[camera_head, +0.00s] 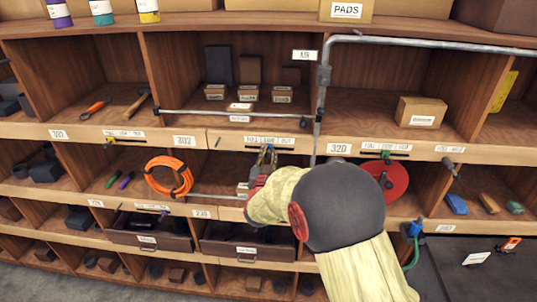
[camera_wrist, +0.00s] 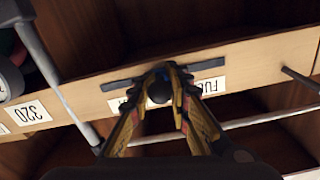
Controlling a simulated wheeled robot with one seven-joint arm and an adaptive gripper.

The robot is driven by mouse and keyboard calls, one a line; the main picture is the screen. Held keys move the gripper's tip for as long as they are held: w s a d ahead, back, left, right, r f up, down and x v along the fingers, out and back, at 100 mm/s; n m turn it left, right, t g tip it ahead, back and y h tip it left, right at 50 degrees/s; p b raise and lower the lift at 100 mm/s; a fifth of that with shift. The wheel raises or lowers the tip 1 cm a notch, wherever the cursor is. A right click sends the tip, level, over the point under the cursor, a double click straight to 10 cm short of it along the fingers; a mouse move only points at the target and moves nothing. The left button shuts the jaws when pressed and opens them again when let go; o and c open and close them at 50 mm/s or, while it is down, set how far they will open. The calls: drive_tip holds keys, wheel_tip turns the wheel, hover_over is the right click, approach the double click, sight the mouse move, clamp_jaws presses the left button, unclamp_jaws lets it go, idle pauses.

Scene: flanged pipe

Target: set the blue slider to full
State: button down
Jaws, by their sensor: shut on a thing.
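My gripper (camera_head: 267,152) reaches the front edge of a middle shelf in the head view. In the wrist view my gripper (camera_wrist: 160,92) has its yellow-and-dark fingers closed around the blue slider's knob (camera_wrist: 158,88), which looks dark there. The knob sits near the middle of a dark slot (camera_wrist: 205,67) in the wooden shelf edge. A label beginning "FU" (camera_wrist: 208,87) reads upside down right of the fingers. Another label is partly hidden behind the left finger. In the head view, the fingers mostly cover the knob.
A grey pipe (camera_head: 320,105) runs down right of my gripper, with a thin horizontal rod (camera_head: 235,114) above. In the wrist view the pipe (camera_wrist: 55,75) stands left of the fingers. An orange cable coil (camera_head: 168,177) and a red reel (camera_head: 394,180) occupy nearby bays.

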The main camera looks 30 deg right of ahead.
drive_tip(key=w+a, duration=0.1)
drive_tip(key=w+a+b, duration=0.1)
drive_tip(key=a, duration=0.1)
drive_tip(key=w+a+b, duration=0.1)
drive_tip(key=a, duration=0.1)
drive_tip(key=shift+w+f, duration=0.15)
drive_tip(key=shift+w, duration=0.05)
drive_tip(key=shift+a, duration=0.15)
drive_tip(key=shift+r, duration=0.2)
drive_tip(key=c, duration=1.7)
unclamp_jaws()
drive_tip(key=shift+w+a, duration=0.1)
drive_tip(key=shift+w, duration=0.05)
drive_tip(key=shift+c, duration=0.2)
drive_tip(key=shift+o, duration=0.6)
approach(252, 147)
drive_tip(key=v, duration=0.5)
drive_tip(key=shift+a, duration=0.25)
